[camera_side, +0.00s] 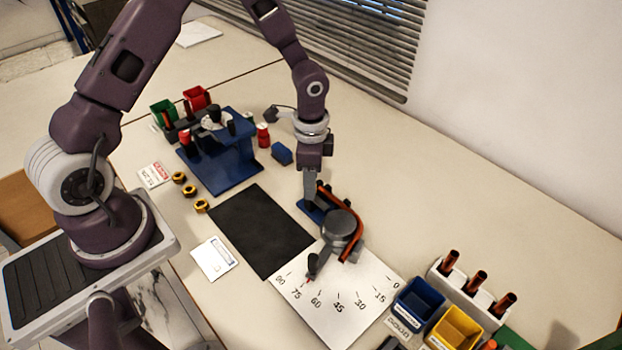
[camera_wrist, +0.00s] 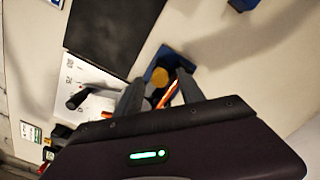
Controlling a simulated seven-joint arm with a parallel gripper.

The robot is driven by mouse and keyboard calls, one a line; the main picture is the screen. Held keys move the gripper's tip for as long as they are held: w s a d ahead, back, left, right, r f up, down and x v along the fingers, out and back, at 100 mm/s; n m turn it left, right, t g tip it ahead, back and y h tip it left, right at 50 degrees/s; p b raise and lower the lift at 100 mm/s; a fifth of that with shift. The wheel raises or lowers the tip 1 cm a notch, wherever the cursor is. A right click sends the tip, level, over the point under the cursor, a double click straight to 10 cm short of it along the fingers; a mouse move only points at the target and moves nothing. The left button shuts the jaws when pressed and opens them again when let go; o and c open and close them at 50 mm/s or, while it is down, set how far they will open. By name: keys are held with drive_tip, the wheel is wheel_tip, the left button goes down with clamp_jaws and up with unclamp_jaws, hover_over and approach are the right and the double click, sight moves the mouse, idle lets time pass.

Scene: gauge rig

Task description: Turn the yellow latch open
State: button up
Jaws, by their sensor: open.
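My gripper (camera_side: 310,198) points down at a blue base (camera_side: 308,212) beside the dark round gauge body (camera_side: 341,226) with its orange-red curved strip (camera_side: 352,212). In the wrist view the open fingers (camera_wrist: 158,79) stand on either side of a rounded yellow piece (camera_wrist: 159,75), which looks like the latch. It sits by the blue base (camera_wrist: 168,58); I cannot tell whether the fingers touch it. The yellow piece is hidden in the side view.
A black mat (camera_side: 260,230) lies left of the gauge. A blue stand (camera_side: 225,160) with red and green bins is behind it. Blue (camera_side: 418,303) and yellow (camera_side: 455,328) bins and a white rack (camera_side: 468,290) stand at front right. The table right of the gauge is clear.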

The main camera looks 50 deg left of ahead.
wheel_tip(320, 180, up, 7)
drive_tip(key=shift+f, duration=0.15)
drive_tip(key=s+a+r+n+t+y, duration=0.15)
drive_tip(key=s+r, duration=0.25)
drive_tip(key=r, duration=0.6)
drive_tip(key=s+d+r+n+t, duration=0.1)
drive_tip(key=s+r+n, duration=0.3)
drive_tip(key=s, duration=0.5)
drive_tip(key=s+d+r+n+t+h, duration=0.1)
drive_tip(key=s+r+n+t, duration=0.2)
drive_tip(key=s+r, duration=0.4)
drive_tip(key=s, duration=0.2)
drive_tip(key=shift+s+r+n, duration=0.15)
drive_tip(key=shift+s+n, duration=0.2)
